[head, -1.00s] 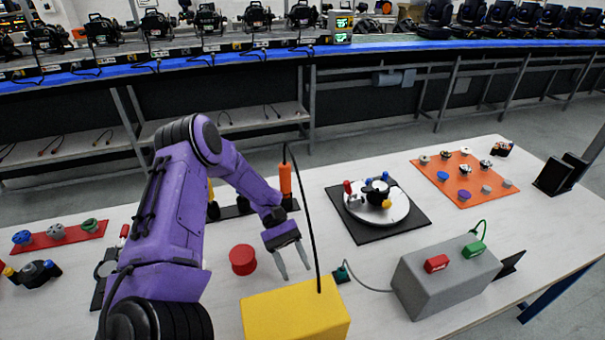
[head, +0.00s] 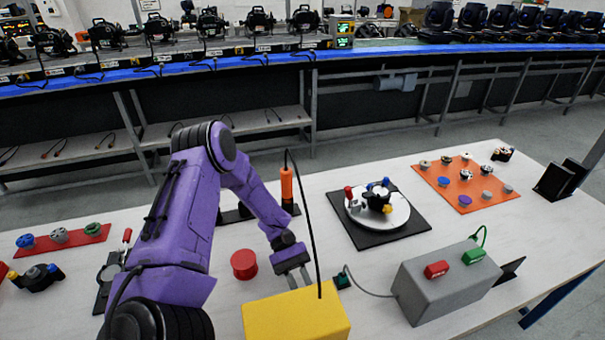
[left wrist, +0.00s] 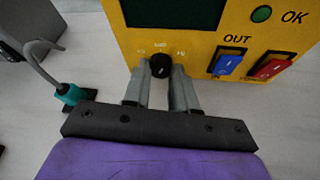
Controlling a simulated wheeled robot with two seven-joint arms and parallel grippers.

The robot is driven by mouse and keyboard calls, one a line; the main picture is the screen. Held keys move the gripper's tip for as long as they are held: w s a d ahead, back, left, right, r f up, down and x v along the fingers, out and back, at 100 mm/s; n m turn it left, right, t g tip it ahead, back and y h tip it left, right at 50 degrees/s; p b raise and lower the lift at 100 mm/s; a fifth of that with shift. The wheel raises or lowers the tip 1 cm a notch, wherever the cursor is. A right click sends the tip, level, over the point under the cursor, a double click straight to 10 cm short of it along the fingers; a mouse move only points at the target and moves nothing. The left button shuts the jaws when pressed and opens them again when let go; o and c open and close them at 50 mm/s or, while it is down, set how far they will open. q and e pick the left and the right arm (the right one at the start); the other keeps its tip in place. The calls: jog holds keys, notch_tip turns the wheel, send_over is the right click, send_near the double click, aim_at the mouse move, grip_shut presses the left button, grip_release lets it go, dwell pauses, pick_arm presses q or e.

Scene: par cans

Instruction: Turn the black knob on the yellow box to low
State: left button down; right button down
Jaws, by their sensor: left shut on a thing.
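The yellow box (head: 297,316) stands at the front edge of the head view, its top and one side showing. In the left wrist view its front panel (left wrist: 200,40) faces me. The black knob (left wrist: 160,66) sits low on that panel, with small lettering around it; "Hi" reads on its right. My left gripper (left wrist: 162,85) has one finger on each side of the knob and is shut on it. In the head view the left gripper (head: 293,276) is at the back side of the yellow box, and the knob is hidden there. My right gripper is not in view.
A blue switch (left wrist: 228,63) and a red switch (left wrist: 270,66) sit right of the knob, under a green OK button (left wrist: 262,14). A red cylinder (head: 244,264) stands left of the gripper. A grey box (head: 445,282) with a cable and teal plug (head: 342,281) is at right.

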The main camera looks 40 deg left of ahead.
pick_arm(q)
jog(key=shift+r, duration=0.1)
jog(key=shift+w+n+g+y+p, duration=0.2)
jog(key=shift+n+g+y+p, duration=0.3)
jog(key=shift+n+g+p, duration=0.5)
jog(key=n, duration=0.1)
jog(key=n+g, duration=0.1)
jog(key=shift+w+d+n+y, duration=0.15)
jog(key=shift+n+y, duration=0.15)
jog(key=shift+n, duration=0.1)
jog(key=shift+w+f+n+g+b, duration=0.1)
jog(key=shift+n+g+b, duration=0.05)
jog(key=shift+n+g, duration=0.4)
jog(key=shift+f+n+g+b, duration=0.1)
jog(key=shift+n+g+b, duration=0.05)
jog(key=shift+n+g, duration=0.4)
jog(key=n, duration=0.1)
jog(key=n+g+b, duration=0.1)
jog(key=n, duration=0.1)
jog(key=shift+w+d+f+g+y, duration=0.1)
jog(key=shift+w+g+y, duration=0.05)
jog(key=shift+g+y, duration=0.15)
jog(key=shift+n, duration=0.3)
jog(key=c, duration=0.9)
grip_release()
